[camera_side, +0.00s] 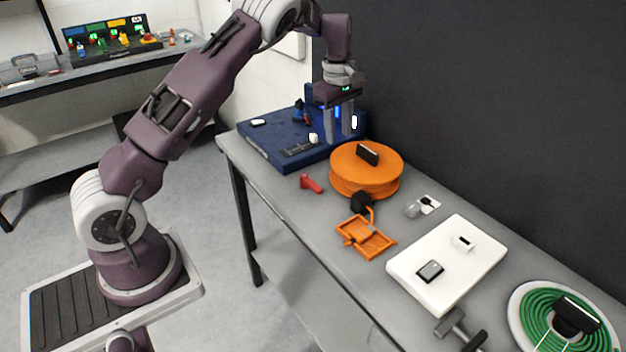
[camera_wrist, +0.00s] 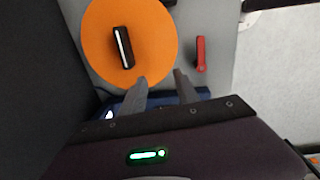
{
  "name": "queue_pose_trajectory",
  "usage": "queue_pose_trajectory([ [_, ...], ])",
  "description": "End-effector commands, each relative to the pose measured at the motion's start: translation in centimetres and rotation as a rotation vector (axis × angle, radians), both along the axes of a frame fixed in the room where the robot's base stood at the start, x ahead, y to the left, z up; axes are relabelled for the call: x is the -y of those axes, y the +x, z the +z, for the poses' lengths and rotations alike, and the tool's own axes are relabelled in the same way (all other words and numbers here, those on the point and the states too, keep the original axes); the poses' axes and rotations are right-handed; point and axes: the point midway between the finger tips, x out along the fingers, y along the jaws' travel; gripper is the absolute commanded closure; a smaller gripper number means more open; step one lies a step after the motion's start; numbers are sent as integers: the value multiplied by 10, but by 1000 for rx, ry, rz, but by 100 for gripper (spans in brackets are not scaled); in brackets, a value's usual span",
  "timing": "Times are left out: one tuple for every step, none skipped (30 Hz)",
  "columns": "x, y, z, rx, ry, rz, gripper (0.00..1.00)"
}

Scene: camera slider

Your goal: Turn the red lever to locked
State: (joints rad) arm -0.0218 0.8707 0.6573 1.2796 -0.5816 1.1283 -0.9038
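A small red lever-shaped piece (camera_side: 311,183) is on the grey table, left of the orange round drum. It also shows in the wrist view (camera_wrist: 200,54), right of the orange disc, as a bar with a wider end. I cannot read whether it is in a locked position. My gripper (camera_side: 339,136) points down over the right part of the dark blue board, behind the drum and apart from the red piece. In the wrist view its two fingers (camera_wrist: 160,77) are spread, with nothing between them.
The blue board (camera_side: 262,151) carries small parts. The orange drum (camera_side: 345,180) has a black handle on top. An orange frame (camera_side: 366,238), a white panel (camera_side: 408,273) and a green coil (camera_side: 538,300) lie toward the front right. A dark wall stands behind the table.

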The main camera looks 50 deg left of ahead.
Motion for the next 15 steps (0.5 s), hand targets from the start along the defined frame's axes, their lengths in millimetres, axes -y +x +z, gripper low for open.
queue_pose_trajectory([
  [4, -21, -8, -13, -6, -3, 63],
  [5, -33, -13, -20, -2, -11, 63],
  [8, -48, -20, -28, 1, -25, 63],
  [11, -57, -23, -34, 3, -34, 63],
  [13, -66, -27, -41, 6, -44, 63],
  [15, -74, -30, -46, 7, -54, 63],
  [17, -79, -32, -50, 8, -60, 63],
  [17, -82, -34, -52, 9, -65, 63],
  [18, -85, -38, -55, 10, -67, 63],
  [18, -86, -42, -56, 11, -68, 63],
  [18, -86, -47, -58, 10, -68, 63],
  [18, -86, -55, -59, 10, -68, 63],
  [18, -87, -61, -60, 10, -67, 63],
  [17, -86, -67, -60, 10, -66, 63],
  [17, -86, -75, -59, 10, -66, 63],
])
